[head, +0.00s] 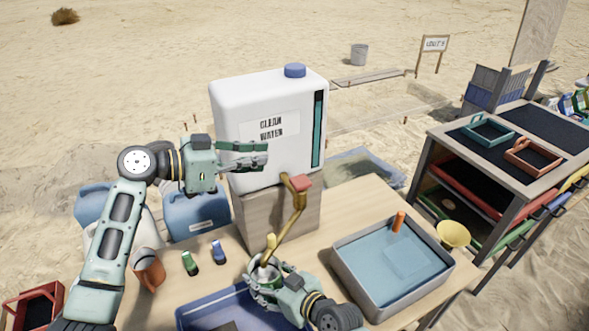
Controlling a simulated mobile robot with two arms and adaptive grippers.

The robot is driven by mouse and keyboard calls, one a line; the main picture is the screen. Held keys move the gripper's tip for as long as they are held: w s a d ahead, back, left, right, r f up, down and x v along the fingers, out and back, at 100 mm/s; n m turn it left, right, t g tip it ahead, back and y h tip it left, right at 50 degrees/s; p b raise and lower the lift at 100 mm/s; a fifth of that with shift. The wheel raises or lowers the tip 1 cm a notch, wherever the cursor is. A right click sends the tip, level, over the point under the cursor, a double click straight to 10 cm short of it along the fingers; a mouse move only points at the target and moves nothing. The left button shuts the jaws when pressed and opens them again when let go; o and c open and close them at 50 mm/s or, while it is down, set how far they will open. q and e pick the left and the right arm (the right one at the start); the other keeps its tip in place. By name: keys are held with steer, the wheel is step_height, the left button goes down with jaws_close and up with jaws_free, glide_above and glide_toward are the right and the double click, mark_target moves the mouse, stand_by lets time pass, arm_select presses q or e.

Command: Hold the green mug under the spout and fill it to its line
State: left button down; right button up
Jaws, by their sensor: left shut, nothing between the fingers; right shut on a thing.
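The white water container (235,105) with a blue cap stands on a wooden block (255,215); its label appears to read "CLEAN WATER". A brass spout (292,222) with a red handle (302,182) comes from its lower front. My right gripper (266,268) is shut on the green mug (268,281), just below the spout's lower end. Fingers cover much of the mug; its line and water level cannot be made out. My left gripper (262,152) is shut and empty in front of the container, above and left of the red handle.
A grey basin of water (345,278) stands right of the mug, a blue tray (195,318) in front. An orange mug (148,270), a small green item (189,263) and a blue one (219,252) stand left. A yellow funnel (453,234) is at the right.

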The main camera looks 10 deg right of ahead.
arm_select(q)
glide_above(294, 184)
steer(key=shift+d+f, duration=0.15)
steer(key=shift+f, duration=0.5)
steer(key=shift+d+f, duration=0.15)
steer(key=shift+f, duration=0.45)
step_height(294, 184, down, 3)
steer(key=shift+a+r, duration=0.1)
steer(key=shift+a+f, duration=0.15)
steer(key=shift+f, duration=0.45)
steer(key=shift+f, duration=1.1)
stand_by(1.4)
stand_by(0.5)
